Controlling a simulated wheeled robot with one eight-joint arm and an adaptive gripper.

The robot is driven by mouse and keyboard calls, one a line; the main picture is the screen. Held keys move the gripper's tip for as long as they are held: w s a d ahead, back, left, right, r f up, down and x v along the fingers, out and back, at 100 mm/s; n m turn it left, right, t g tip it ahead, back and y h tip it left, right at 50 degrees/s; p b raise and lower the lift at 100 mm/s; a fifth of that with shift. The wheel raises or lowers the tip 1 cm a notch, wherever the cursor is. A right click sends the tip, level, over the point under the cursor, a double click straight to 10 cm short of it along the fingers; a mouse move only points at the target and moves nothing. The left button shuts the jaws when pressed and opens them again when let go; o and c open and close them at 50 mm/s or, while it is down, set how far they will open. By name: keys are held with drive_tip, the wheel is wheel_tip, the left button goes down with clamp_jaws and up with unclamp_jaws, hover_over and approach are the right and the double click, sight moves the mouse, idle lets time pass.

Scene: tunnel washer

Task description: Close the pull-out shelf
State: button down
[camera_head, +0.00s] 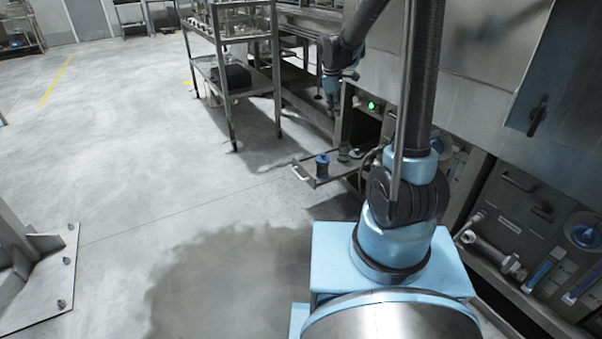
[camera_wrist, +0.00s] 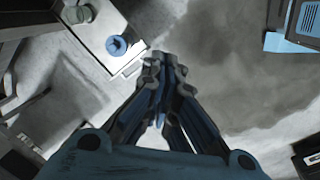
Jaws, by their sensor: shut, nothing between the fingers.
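The pull-out shelf (camera_head: 340,177) sticks out from the machine front at low height, with a pale bar handle (camera_head: 299,171) at its outer end. A blue item (camera_head: 322,166) and a greenish item (camera_head: 344,152) stand on it. The shelf also shows at the upper left of the wrist view (camera_wrist: 98,42), with its handle (camera_wrist: 132,67) just left of my fingertips. My gripper (camera_head: 332,104) points down above the shelf's far side, in the head view. In the wrist view my gripper (camera_wrist: 163,68) has its fingers together, with nothing between them. Its height above the handle is hard to tell.
A metal rack (camera_head: 232,70) stands behind the shelf. A panel with a green light (camera_head: 372,106) is beside the shelf. Pipe fittings (camera_head: 492,254) lie on a ledge at the right. The floor left of the shelf is clear, with a dark stain (camera_head: 230,275).

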sight(301, 169)
drive_tip(key=w+a+f+n, duration=0.5)
drive_tip(key=w+a+f, duration=0.5)
drive_tip(key=f, duration=0.4)
drive_tip(key=w+a+f+n, duration=0.1)
drive_tip(key=a+f+n, duration=0.15)
drive_tip(key=f, duration=0.35)
drive_tip(key=w+a+f+n+h, duration=0.1)
drive_tip(key=a+f, duration=0.3)
drive_tip(key=f, duration=0.2)
drive_tip(key=w+a+f+n, duration=0.2)
drive_tip(key=a+f, duration=0.1)
drive_tip(key=f, duration=0.3)
drive_tip(key=shift+w+d+f, duration=0.5)
drive_tip(key=shift+d+f, duration=0.35)
drive_tip(key=shift+f, duration=0.9)
drive_tip(key=shift+w+d+f, duration=0.5)
drive_tip(key=shift+d+f, duration=0.4)
drive_tip(key=shift+f, duration=0.85)
drive_tip(key=shift+w+d+f, duration=0.5)
drive_tip(key=shift+d+f, duration=0.35)
drive_tip(key=shift+f, duration=0.9)
drive_tip(key=shift+w+d, duration=0.1)
